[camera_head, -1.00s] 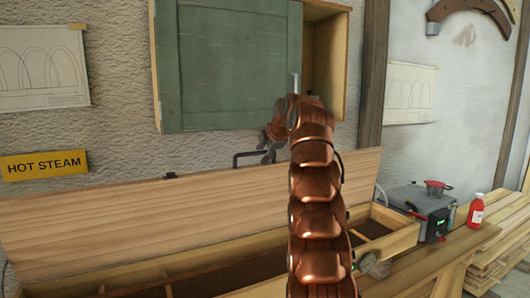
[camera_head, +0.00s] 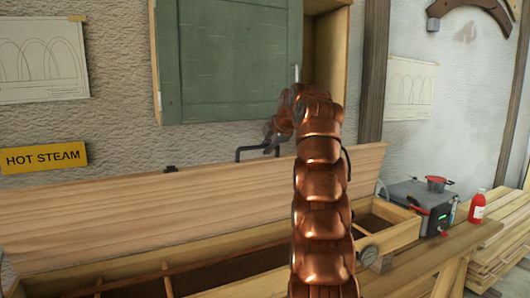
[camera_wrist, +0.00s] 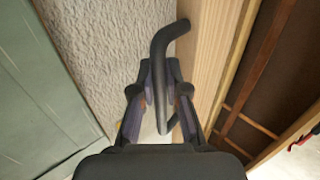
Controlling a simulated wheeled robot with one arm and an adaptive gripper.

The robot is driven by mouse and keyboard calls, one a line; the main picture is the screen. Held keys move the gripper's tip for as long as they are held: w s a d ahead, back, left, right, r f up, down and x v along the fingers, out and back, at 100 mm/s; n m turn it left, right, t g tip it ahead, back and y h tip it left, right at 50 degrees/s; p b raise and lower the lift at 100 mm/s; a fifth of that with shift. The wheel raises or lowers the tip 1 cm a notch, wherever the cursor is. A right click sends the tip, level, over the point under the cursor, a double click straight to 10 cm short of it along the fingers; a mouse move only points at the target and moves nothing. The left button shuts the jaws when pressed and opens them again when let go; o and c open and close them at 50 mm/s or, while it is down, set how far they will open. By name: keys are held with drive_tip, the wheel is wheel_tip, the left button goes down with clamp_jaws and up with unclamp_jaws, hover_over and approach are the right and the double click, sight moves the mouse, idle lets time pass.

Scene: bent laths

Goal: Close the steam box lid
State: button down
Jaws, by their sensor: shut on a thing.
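The steam box (camera_head: 230,268) is a long wooden box with inner dividers, and its inside is in view in the head view. Its lid (camera_head: 120,215) is a long pale board standing raised and tilted along the back edge. A dark bar handle (camera_head: 240,152) sticks up at the lid's top edge. My gripper (camera_head: 270,138) is at the handle, partly hidden by my copper arm. In the wrist view my gripper (camera_wrist: 160,92) is shut on the black handle (camera_wrist: 166,38), with the lid (camera_wrist: 205,50) beside it and the open box (camera_wrist: 262,90) to the right.
A green cabinet (camera_head: 230,60) hangs on the wall just above the handle, its door covering much of it. A grey steam unit (camera_head: 420,200) and a red bottle (camera_head: 477,207) stand at right. Stacked planks (camera_head: 500,235) lie beyond.

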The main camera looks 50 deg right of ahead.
drive_tip(key=s+b, duration=0.1)
drive_tip(key=s+a+f+b, duration=0.1)
drive_tip(key=s+b, duration=0.1)
drive_tip(key=b, duration=0.1)
drive_tip(key=shift+s+a+f, duration=0.15)
drive_tip(key=shift+s+f, duration=0.2)
drive_tip(key=shift+s, duration=0.05)
drive_tip(key=s+a+f+b, duration=0.2)
drive_tip(key=s+f+b, duration=0.2)
drive_tip(key=s+b, duration=0.3)
drive_tip(key=s+a+f+b, duration=0.35)
drive_tip(key=s+b, duration=0.25)
drive_tip(key=b, duration=0.3)
drive_tip(key=s+f+b, duration=0.3)
drive_tip(key=f+b, duration=0.7)
drive_tip(key=b, duration=0.1)
drive_tip(key=s+a+f+b, duration=0.1)
drive_tip(key=s+f+b, duration=0.3)
drive_tip(key=f+b, duration=0.7)
drive_tip(key=shift+s+a, duration=0.15)
drive_tip(key=shift+a, duration=0.15)
drive_tip(key=c, duration=0.9)
unclamp_jaws()
drive_tip(key=shift+f, duration=0.1)
